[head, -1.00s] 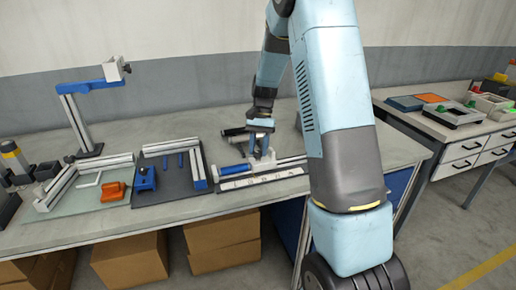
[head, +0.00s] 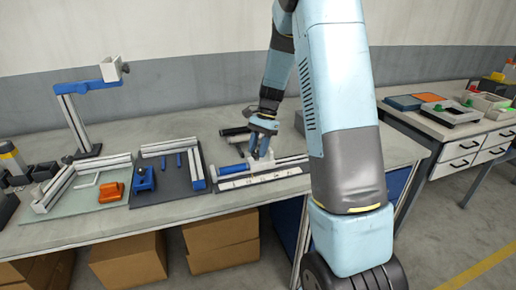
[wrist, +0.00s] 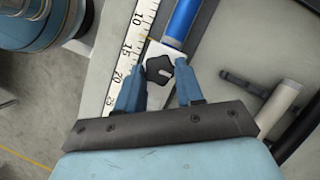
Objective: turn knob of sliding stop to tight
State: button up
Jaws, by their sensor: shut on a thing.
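The sliding stop (wrist: 178,54) is a pale block on the rail beside a white ruler (wrist: 134,45). Its dark, lobed knob (wrist: 158,68) faces up in the wrist view, between the blue fingers of my gripper (wrist: 161,72). The fingers are closed in on the knob from both sides; the exact contact is hard to make out. In the head view my gripper (head: 259,154) comes down on the stop at the right-hand fixture, and the knob is hidden by the fingers. A blue cylinder (wrist: 181,20) lies beyond the stop.
A dark handled tool (wrist: 243,84) and a grey cylinder (wrist: 280,104) lie close to the right finger. Left along the bench are a dark board (head: 175,180) with blue parts, an orange block (head: 111,192) and a camera stand (head: 78,125).

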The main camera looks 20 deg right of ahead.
jog(key=shift+w, duration=0.1)
jog(key=o, duration=1)
jog(key=shift+o, duration=0.2)
jog(key=v, duration=1.3)
jog(key=shift+d+r, duration=0.2)
jog(key=shift+r, duration=0.05)
jog(key=s+a+r+n+t+h, duration=0.1)
jog(key=s+a+r+n+t, duration=0.15)
jog(key=s+r, duration=0.4)
jog(key=s+a+r+n+t+h, duration=0.1)
jog(key=s+r+n, duration=0.25)
jog(key=s, duration=0.55)
jog(key=s+a+n+t+h, duration=0.1)
jog(key=s+n+t, duration=0.3)
jog(key=s, duration=1.2)
jog(key=shift+s+a+n+h, duration=0.2)
jog(key=shift+a+n+h, duration=0.1)
jog(key=shift+a+n, duration=0.4)
